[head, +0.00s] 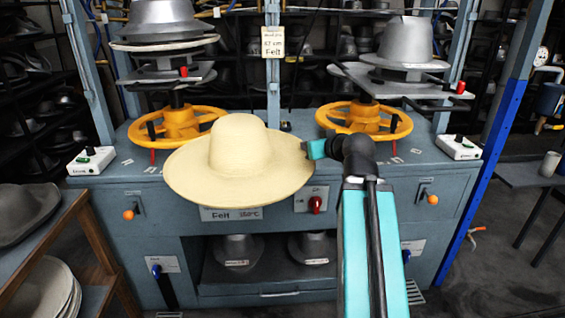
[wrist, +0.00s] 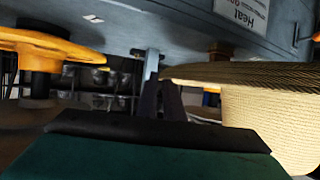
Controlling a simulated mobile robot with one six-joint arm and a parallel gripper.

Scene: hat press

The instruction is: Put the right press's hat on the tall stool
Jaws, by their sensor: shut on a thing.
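A cream straw-coloured hat (head: 238,152) with a wide brim hangs in the air in front of the press bench, crown up. My gripper (head: 308,149) is at the right edge of its brim and is shut on it. In the wrist view the hat (wrist: 270,120) fills the right side, and dark gripper parts (wrist: 165,98) reach toward its brim; the contact itself is unclear. The right press (head: 365,122) has an orange handwheel and a grey metal hat form (head: 405,42) on top, with no cream hat on it. I cannot make out the tall stool.
The left press (head: 178,122) carries a grey form with a pale rim. A wooden-framed stand (head: 75,225) with hats is at the lower left. A small table (head: 520,175) with a cup stands at the right. Floor at the lower right is mostly open.

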